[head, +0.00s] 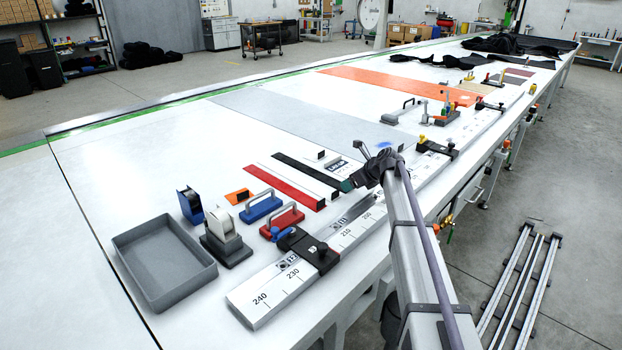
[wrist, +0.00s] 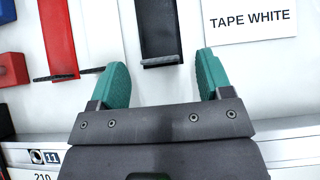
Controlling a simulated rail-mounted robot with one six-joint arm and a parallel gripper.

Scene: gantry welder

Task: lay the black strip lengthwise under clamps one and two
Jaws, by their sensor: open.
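The black strip (head: 305,170) lies flat on the white table, left of my gripper and beside the red strip (head: 284,187). In the wrist view the black strip's near end (wrist: 158,35) lies just ahead of the gap between my teal fingertips. My gripper (head: 348,185) is open and empty, low over the table by that end; it also shows in the wrist view (wrist: 162,72). A black clamp (head: 308,249) sits across the near end of the ruler rail, and another clamp (head: 437,149) sits farther along. I cannot read which clamps are one and two.
The numbered ruler rail (head: 263,295) runs along the table's right edge. A grey tray (head: 165,262), tape dispensers (head: 226,240), and blue (head: 261,207) and red (head: 282,221) handled blocks stand at the near left. A "TAPE WHITE" card (wrist: 250,20) lies right of the strip.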

